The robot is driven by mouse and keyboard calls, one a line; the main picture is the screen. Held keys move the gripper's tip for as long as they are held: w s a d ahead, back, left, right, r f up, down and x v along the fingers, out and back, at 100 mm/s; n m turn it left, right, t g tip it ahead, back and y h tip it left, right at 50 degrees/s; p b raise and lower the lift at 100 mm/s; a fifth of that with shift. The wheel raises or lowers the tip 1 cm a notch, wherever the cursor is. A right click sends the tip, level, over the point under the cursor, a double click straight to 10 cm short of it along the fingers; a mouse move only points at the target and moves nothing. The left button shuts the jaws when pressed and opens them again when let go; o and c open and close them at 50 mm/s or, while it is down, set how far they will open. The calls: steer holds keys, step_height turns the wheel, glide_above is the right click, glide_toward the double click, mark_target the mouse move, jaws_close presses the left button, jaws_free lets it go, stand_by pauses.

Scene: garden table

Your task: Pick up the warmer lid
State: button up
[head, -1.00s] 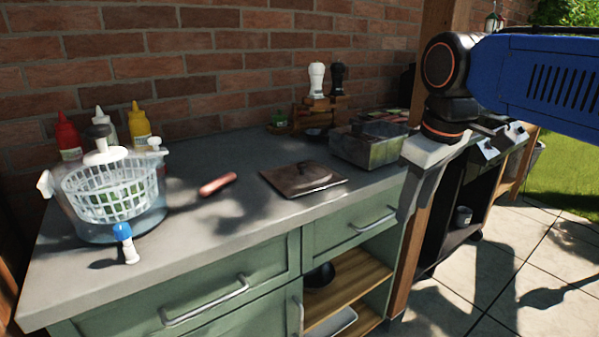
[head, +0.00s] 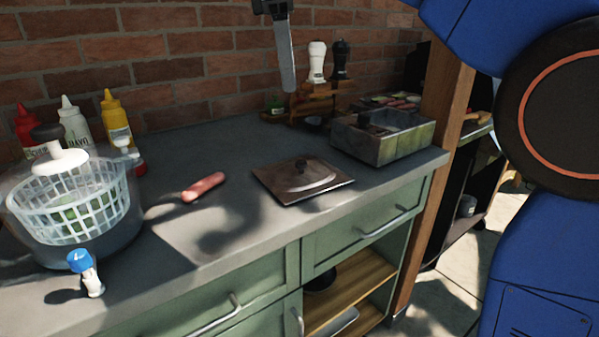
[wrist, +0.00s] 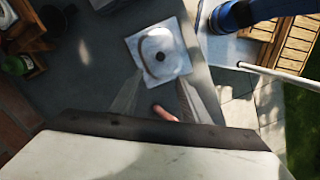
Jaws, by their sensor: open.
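The warmer lid (head: 283,190) is a square metal plate with a raised round middle and a dark knob. It lies flat on the grey counter, near its front edge. In the wrist view the lid (wrist: 179,66) is at the top middle, ahead of the fingers. My gripper (head: 287,62) hangs at the top of the head view, above and apart from the lid, with one finger pointing down. In the wrist view my gripper (wrist: 160,82) has its two fingers apart with nothing between them. The metal warmer box (head: 378,148) stands behind and right of the lid.
A bowl with a white basket (head: 75,215), sauce bottles (head: 117,120) and a blue-capped shaker (head: 86,272) stand further left. A wooden rack (head: 325,98) with two mills is behind. A wooden post (head: 436,120) rises at right.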

glide_above(301, 161)
steer(key=a, duration=0.1)
step_height(301, 161, down, 12)
steer(key=shift+a+r, duration=0.1)
steer(key=shift+s+d+f, duration=0.1)
steer(key=shift+d+f, duration=0.15)
steer(key=shift+f, duration=1.1)
steer(key=shift+d+f, duration=0.2)
steer(key=shift+f, duration=1.1)
jaws_close()
